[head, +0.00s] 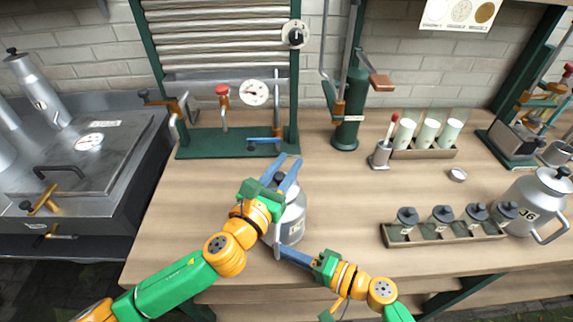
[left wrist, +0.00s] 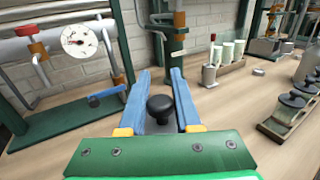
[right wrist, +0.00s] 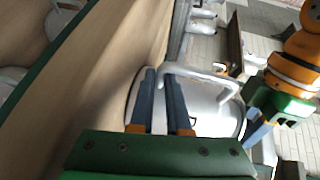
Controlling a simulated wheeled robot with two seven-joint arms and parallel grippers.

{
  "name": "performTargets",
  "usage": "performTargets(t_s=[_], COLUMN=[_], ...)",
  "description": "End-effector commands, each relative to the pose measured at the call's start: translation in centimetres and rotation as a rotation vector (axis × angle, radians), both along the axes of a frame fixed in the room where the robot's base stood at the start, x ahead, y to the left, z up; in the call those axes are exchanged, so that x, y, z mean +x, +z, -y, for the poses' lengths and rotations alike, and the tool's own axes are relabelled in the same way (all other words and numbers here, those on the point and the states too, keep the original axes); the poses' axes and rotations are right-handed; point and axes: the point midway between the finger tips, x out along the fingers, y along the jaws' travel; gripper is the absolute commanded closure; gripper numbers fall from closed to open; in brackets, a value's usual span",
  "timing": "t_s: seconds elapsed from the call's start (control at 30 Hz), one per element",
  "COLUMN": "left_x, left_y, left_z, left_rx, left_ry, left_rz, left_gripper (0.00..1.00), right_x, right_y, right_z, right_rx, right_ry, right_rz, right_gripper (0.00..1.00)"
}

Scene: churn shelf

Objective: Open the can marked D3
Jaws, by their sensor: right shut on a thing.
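A grey metal can (head: 293,222) stands near the front edge of the wooden bench; its label is only partly readable. A black lid knob (left wrist: 160,108) shows between the two blue fingers of my left gripper (head: 290,160), which points away over the can's top. These fingers are open, one on each side of the knob, and seem not to squeeze it. My right gripper (head: 280,248) is low at the can's front and shut on its pale handle (right wrist: 200,72). The can's body (right wrist: 210,108) shows behind the handle in the right wrist view.
A green press frame with a gauge (head: 254,92) stands behind. A rack of several small dark-lidded jars (head: 447,237) and a larger can marked J6 (head: 535,200) stand to the right. A metal vat (head: 75,190) is at left.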

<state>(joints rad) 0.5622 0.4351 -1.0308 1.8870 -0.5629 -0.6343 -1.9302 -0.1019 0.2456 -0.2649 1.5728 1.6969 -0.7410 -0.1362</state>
Motion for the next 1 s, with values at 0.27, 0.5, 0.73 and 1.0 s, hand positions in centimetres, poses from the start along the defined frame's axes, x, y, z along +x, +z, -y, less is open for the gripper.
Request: performTargets(t_s=[0.27,0.5,0.73,1.0], left_x=[0.0,0.0,0.0,0.0], left_y=[-0.1,-0.1,0.5,1.4], left_z=[0.0,0.0,0.0,0.0], left_rx=[0.0,0.0,-0.002,-0.001], left_ry=[0.0,0.0,-0.001,0.0], left_rz=[0.0,0.0,0.001,0.003], left_gripper=[1.0,1.0,1.0,1.0], right_x=[-0.1,-0.1,-0.1,-0.1], right_y=[-0.3,-0.3,-0.3,-0.3], right_z=[0.0,0.0,0.0,0.0], right_rx=[-0.005,-0.005,-0.005,-0.005], right_ry=[0.002,0.002,0.002,0.002], right_rz=[-0.005,-0.005,-0.005,-0.005], right_gripper=[1.0,1.0,1.0,1.0])
